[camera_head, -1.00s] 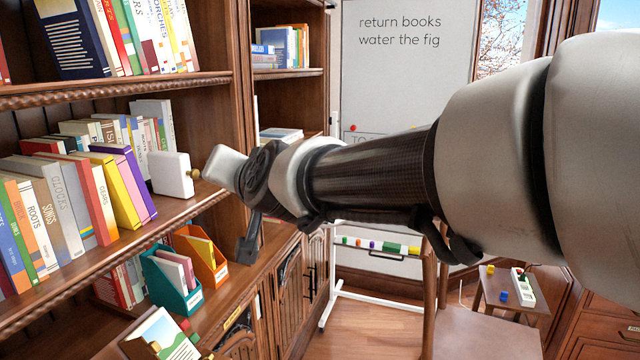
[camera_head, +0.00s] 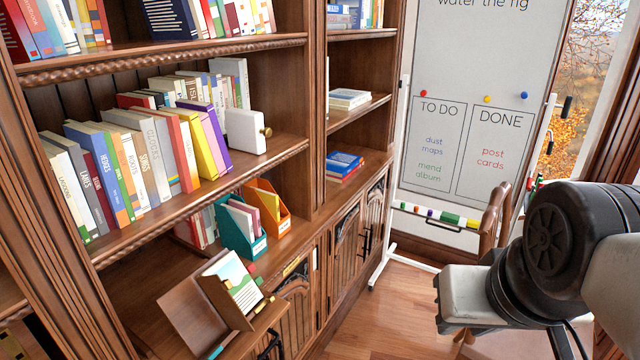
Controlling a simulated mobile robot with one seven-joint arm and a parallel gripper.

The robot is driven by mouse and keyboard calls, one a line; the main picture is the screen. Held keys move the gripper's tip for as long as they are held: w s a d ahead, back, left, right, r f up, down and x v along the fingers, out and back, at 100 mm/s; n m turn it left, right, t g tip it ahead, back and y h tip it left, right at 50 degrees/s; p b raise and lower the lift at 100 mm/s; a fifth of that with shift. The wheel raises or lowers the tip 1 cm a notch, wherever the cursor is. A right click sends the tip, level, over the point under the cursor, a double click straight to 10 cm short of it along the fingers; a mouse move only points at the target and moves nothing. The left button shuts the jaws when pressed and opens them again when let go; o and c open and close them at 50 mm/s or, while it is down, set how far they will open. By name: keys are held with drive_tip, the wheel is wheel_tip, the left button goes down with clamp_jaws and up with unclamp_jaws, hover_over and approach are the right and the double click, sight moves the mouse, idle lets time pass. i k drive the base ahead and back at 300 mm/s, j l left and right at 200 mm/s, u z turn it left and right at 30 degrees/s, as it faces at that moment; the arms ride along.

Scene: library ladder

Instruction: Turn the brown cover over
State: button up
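A brown cover (camera_head: 190,318) shows at the lower left, tilted on the pull-out ledge of the bookcase. A second brown panel (camera_head: 222,303) stands against it at an angle, with a picture card (camera_head: 243,286) on its right side. I cannot tell how the two brown panels are joined. My gripper (camera_head: 458,300) is at the lower right, over the floor and well apart from the cover. Its fingers are not clear, so I cannot tell whether it is open or shut. Nothing is seen held in it.
Shelves of books (camera_head: 150,150) rise above the cover, with a white bookend (camera_head: 245,131) on the middle shelf. A teal file box (camera_head: 238,238) and an orange one (camera_head: 268,210) stand behind it. A whiteboard (camera_head: 480,90) and wooden chair (camera_head: 492,215) are to the right. Floor between is clear.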

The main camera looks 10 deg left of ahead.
sight(217, 289)
drive_tip(key=k+j+u, duration=0.1)
drive_tip(key=u, duration=1.1)
drive_tip(key=j, duration=0.1)
